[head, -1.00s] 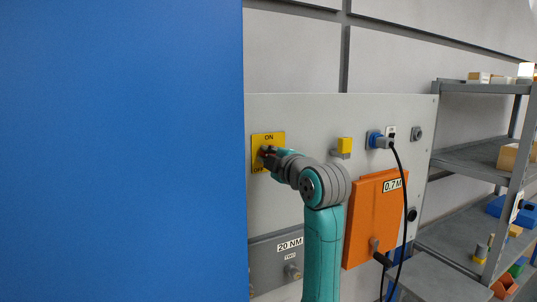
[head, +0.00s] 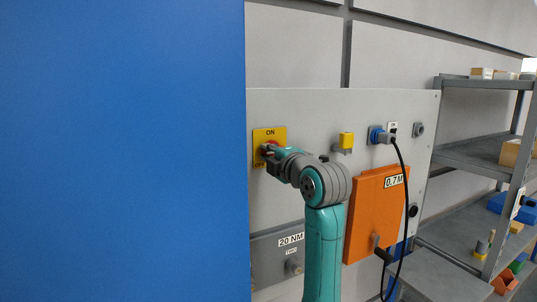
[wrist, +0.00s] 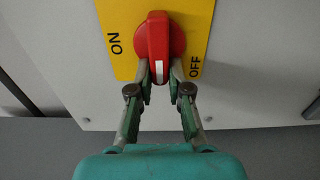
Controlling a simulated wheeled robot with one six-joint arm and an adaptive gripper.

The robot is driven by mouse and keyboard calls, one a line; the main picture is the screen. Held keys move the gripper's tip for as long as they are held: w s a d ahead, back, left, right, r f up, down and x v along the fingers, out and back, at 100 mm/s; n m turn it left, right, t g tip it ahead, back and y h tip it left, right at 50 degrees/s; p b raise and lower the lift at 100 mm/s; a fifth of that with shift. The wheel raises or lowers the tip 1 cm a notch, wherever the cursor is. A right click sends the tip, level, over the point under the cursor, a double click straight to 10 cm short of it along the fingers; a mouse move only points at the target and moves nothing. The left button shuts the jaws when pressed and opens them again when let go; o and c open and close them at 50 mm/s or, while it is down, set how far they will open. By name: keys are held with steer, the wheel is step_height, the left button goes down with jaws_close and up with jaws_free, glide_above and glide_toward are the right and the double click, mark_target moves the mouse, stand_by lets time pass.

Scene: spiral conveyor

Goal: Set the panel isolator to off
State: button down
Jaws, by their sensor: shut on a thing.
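The panel isolator is a red rotary knob (wrist: 160,45) on a yellow plate (wrist: 197,20) marked ON and OFF. In the wrist view, the knob's white mark points down, between ON at the left and OFF at the lower right. My gripper (wrist: 160,76) has its two fingers closed on the knob's near end, one on each side. In the head view, the yellow plate (head: 260,134) is at the panel's upper left, and my gripper (head: 267,153) covers much of the knob.
A large blue surface (head: 120,150) fills the left of the head view. Right of my arm are a yellow block (head: 346,140), a blue plug (head: 378,136) with a hanging black cable, and an orange cover (head: 374,215). Shelving (head: 480,155) stands farther right.

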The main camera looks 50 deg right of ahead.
steer(key=shift+f, duration=0.1)
steer(key=c, duration=1.1)
jaws_free()
steer(key=v, duration=0.7)
steer(key=shift+s, duration=0.2)
steer(key=shift+a, duration=0.1)
